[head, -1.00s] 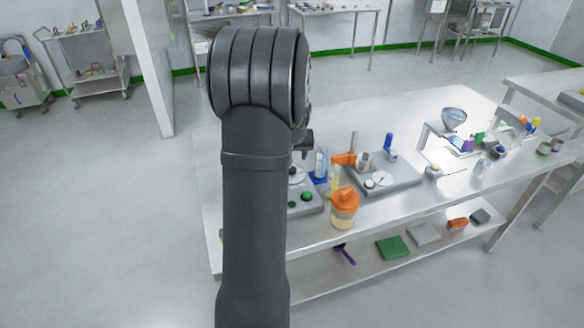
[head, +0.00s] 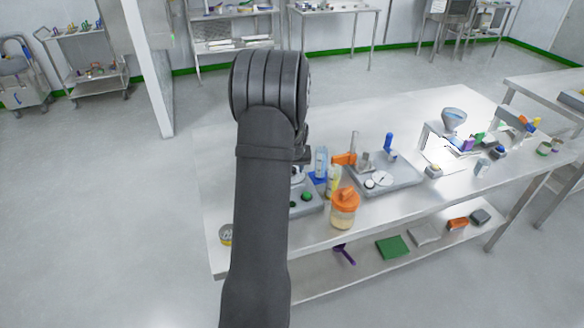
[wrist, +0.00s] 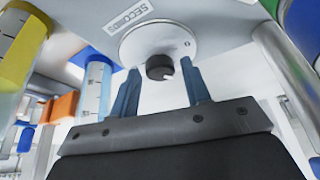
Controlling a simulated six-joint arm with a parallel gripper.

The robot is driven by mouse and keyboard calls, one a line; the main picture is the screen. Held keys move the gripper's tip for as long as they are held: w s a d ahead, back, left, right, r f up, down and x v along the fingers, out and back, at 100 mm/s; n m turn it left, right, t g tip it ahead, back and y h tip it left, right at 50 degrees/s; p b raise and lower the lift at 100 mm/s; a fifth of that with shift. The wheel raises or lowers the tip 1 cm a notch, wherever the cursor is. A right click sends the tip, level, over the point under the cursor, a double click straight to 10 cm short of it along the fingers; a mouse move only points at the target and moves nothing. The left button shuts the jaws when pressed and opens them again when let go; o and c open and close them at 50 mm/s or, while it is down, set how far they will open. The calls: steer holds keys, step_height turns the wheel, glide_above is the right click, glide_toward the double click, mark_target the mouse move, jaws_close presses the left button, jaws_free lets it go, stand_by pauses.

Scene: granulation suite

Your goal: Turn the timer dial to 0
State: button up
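The timer dial is a round white plate (wrist: 158,42) with a dark knob (wrist: 160,68) at its middle, on a pale panel labelled "SECONDS" in the wrist view. My gripper (wrist: 161,66) has its two blue fingers apart, one on each side of the knob, with a visible gap to it on both sides. In the head view, my arm partly hides the grey unit (head: 308,206) with a green button, and my gripper (head: 303,158) is over its back part. The dial's pointer and setting cannot be read.
An orange-lidded jar (head: 344,208) stands right of the grey unit. Blue and yellow cylinders (head: 321,163) stand close behind it. A small tin (head: 225,234) is at the table's left front edge.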

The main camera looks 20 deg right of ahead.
steer(key=c, duration=0.7)
steer(key=shift+n, duration=0.4)
steer(key=n, duration=0.1)
steer(key=n+y, duration=0.1)
steer(key=n, duration=0.1)
steer(key=n+y, duration=0.1)
steer(key=shift+d+n, duration=0.25)
steer(key=shift+n, duration=0.05)
steer(key=n+y, duration=0.1)
steer(key=n, duration=0.2)
steer(key=n+g+y, duration=0.1)
steer(key=n, duration=0.2)
steer(key=shift+w+d, duration=0.1)
steer(key=shift+d, duration=0.1)
steer(key=shift+n, duration=0.4)
steer(key=o, duration=1)
